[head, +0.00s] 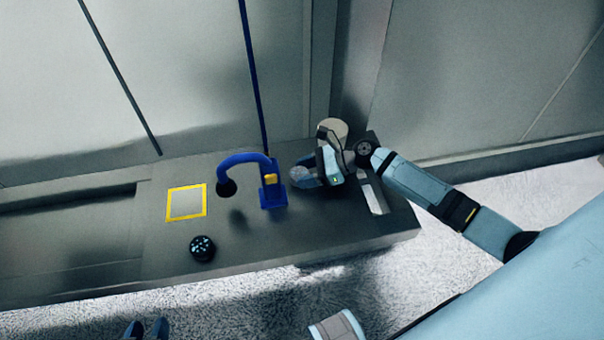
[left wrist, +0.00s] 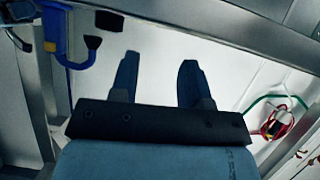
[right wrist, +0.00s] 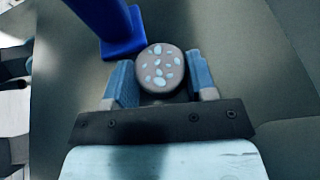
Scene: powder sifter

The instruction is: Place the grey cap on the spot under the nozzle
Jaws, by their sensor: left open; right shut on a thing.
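The grey cap (right wrist: 161,70), round with pale blue spots on its face, is between the fingers of my right gripper (right wrist: 163,82), which is shut on it. In the head view my right gripper (head: 305,176) is low over the table, just right of the blue nozzle stand; its fingers mostly hide the cap there. The blue nozzle (head: 243,158) arches left and ends in a dark tip above the table. No clear marking shows beneath the tip. My left gripper (head: 146,329) is open and empty in front of the table; its spread fingers show in the left wrist view (left wrist: 158,82).
A yellow-framed square (head: 171,204) lies left of the nozzle. A black cap with a pale blue pattern (head: 202,248) sits near the front edge. The nozzle stand has a yellow block (head: 270,180). A beige cylinder (head: 333,128) stands behind my right gripper. The front middle of the table is clear.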

